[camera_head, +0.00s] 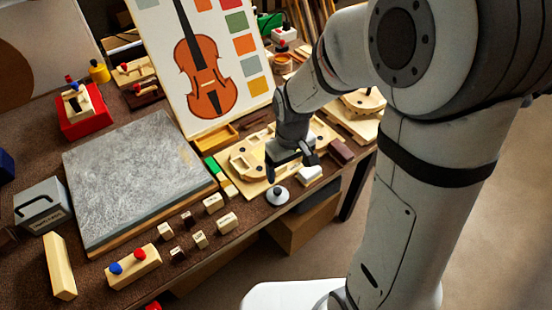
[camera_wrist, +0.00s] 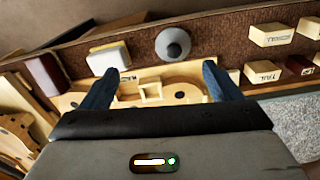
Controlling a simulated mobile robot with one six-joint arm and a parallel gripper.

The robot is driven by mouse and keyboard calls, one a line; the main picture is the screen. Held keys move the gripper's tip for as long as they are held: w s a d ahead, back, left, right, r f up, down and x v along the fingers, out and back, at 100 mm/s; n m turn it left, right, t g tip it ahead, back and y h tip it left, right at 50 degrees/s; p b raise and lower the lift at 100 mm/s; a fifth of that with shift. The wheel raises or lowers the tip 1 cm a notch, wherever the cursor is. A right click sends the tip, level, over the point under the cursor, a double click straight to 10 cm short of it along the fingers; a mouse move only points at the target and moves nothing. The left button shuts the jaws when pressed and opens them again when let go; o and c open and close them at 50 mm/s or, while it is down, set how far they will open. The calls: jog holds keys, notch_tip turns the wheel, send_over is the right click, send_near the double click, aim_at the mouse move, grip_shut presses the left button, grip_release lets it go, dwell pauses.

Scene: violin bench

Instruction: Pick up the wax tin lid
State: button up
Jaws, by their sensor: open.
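A small round pale grey lid with a dark knob, apparently the wax tin lid (camera_head: 277,196), lies on the bench top near its front edge. In the wrist view the lid (camera_wrist: 173,43) shows whole, knob up, beyond my fingertips and a little right of the middle between them. My gripper (camera_head: 292,166) is open and empty, above the wooden violin form board and close to the lid, apart from it. In the wrist view its two dark fingers (camera_wrist: 158,80) stand wide apart with part of the board showing between them.
A white-topped block (camera_head: 309,174) stands right of the lid, and a dark red-brown block (camera_head: 341,151) farther right. Several small lettered wooden blocks (camera_head: 228,222) lie to the left. A grey stone slab (camera_head: 135,170) fills the bench's left part. The bench edge is close to the lid.

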aim_at(278, 190)
jog(key=shift+n, duration=0.5)
jog(key=f, duration=0.1)
jog(key=a+f, duration=0.1)
jog(key=w+a+f, duration=0.1)
jog(key=shift+f, duration=0.4)
jog(key=f, duration=0.6)
jog(key=shift+s+a+f, duration=0.2)
jog(key=shift+s+a, duration=0.1)
jog(key=shift+a, duration=0.1)
jog(key=shift+f, duration=0.55)
jog(key=shift+c, duration=0.2)
jog(key=c, duration=1)
